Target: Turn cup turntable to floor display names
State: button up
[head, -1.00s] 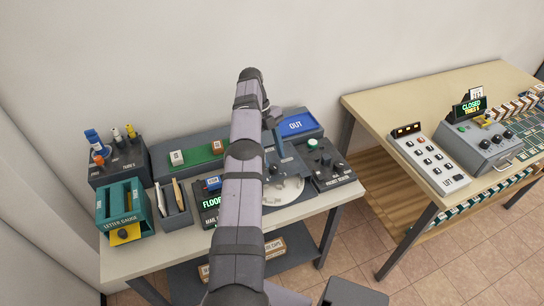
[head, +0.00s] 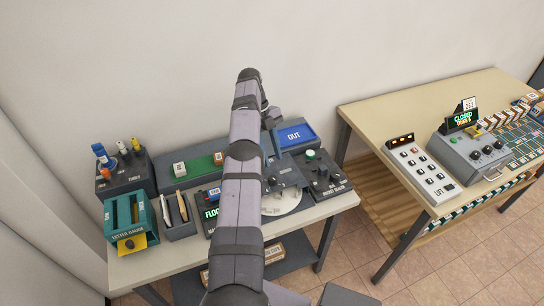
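The floor display (head: 211,213) is a dark box on the left table with green lettering. My arm covers its right part, so only "FLOO" and part of a lower line can be read. A pale round disc (head: 288,200), which looks like the turntable, lies right of my arm, partly hidden by the arm and a dark grey block (head: 287,172). I cannot tell whether cups are on it. My arm reaches over the table, and its wrist end is near the blue OUT tray (head: 294,136). My gripper's fingers cannot be made out, nor whether they touch anything.
A teal letter gauge (head: 130,222), a card holder (head: 180,230) and a tube rack (head: 122,173) stand on the left. A dark sealer box (head: 325,182) stands close right of the disc. A second table (head: 380,110) with control panels is further right, across a floor gap.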

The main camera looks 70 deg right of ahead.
jog(key=shift+s+d+f, duration=0.1)
jog(key=shift+s+f, duration=0.05)
jog(key=shift+s, duration=0.2)
jog(key=c, duration=0.5)
jog(key=shift+m, duration=0.6)
jog(key=s, duration=0.1)
jog(key=s+d+b, duration=0.1)
jog(key=s+d+r+b, duration=0.1)
jog(key=s, duration=0.1)
jog(key=shift+r, duration=0.1)
grip_shut()
jog(key=s+a+r+m+t+b, duration=0.1)
jog(key=s+r+m+b, duration=0.2)
jog(key=s, duration=0.5)
jog(key=s+a+r+m+t+b, duration=0.1)
jog(key=s+a+r+b, duration=0.1)
jog(key=s+r, duration=0.45)
jog(key=w+a+f+n+t, duration=0.2)
jog(key=f+n, duration=0.5)
jog(key=w+a+f+n+t+h+b, duration=0.1)
jog(key=w+a+f+n+t, duration=0.1)
jog(key=f+n, duration=0.5)
jog(key=shift+w+a+f+t, duration=0.15)
jog(key=shift+a+f+t, duration=0.15)
jog(key=shift+a+f, duration=0.25)
